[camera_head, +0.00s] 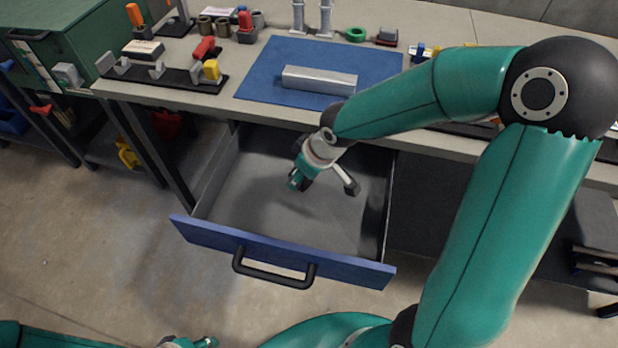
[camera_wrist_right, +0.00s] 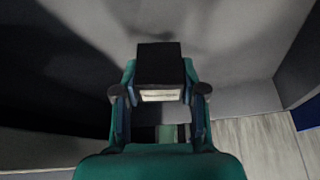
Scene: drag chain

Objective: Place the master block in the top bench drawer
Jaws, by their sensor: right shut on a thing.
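My right gripper (camera_head: 322,181) points down inside the open top drawer (camera_head: 283,252) of the bench. In the right wrist view my right gripper (camera_wrist_right: 160,103) is shut on a dark block with a pale marked end face, which I take as the master block (camera_wrist_right: 160,62). The block is held above the grey drawer floor; the gap beneath it cannot be judged. In the head view the block is not clearly told from the gripper. Only a small part of my left gripper (camera_head: 200,342) shows at the bottom edge, away from the drawer; its fingers are cut off.
The drawer has a blue front with a black handle (camera_head: 272,272), and its floor looks empty. Above it, the bench top holds a blue mat (camera_head: 262,75) with a silver bar (camera_head: 318,79). Tool racks (camera_head: 165,78) stand to the left. A green cabinet (camera_head: 75,50) is at the far left.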

